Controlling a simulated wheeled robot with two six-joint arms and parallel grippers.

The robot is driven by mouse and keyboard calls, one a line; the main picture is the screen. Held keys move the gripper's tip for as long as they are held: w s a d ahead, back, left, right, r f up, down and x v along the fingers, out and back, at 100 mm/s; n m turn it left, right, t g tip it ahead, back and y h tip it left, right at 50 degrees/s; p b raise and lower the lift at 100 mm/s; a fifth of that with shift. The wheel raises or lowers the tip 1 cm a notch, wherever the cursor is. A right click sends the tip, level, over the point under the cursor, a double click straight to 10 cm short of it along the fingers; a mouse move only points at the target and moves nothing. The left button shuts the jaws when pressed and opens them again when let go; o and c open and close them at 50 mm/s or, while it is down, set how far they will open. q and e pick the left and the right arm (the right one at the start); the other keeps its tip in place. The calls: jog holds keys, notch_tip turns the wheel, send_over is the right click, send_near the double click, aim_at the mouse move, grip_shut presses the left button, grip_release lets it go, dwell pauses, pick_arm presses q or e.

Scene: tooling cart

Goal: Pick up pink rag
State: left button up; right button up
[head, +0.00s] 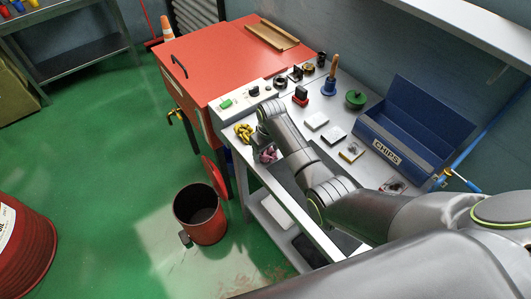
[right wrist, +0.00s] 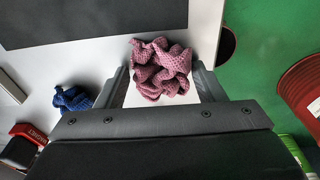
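The pink rag (right wrist: 161,66) lies crumpled on the light cart top in the right wrist view. My right gripper (right wrist: 160,76) is open, with one finger on each side of the rag and a gap to each finger visible. In the head view the pink rag (head: 268,154) shows at the cart's left end, partly hidden by my right arm. My left gripper is in neither view.
A blue rag (right wrist: 73,98) lies beside the gripper's left finger. A yellow rag (head: 244,132) lies near the cart corner. The red bin (head: 201,215) stands on the floor beside the cart. A blue chips box (head: 415,125) stands farther right.

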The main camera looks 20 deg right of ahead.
jog(key=c, duration=0.6)
jog(key=shift+c, duration=0.2)
notch_tip(320, 180, up, 10)
jog(key=b, duration=0.1)
dwell(0.3)
jog(key=o, duration=0.3)
jog(key=shift+c, duration=1.2)
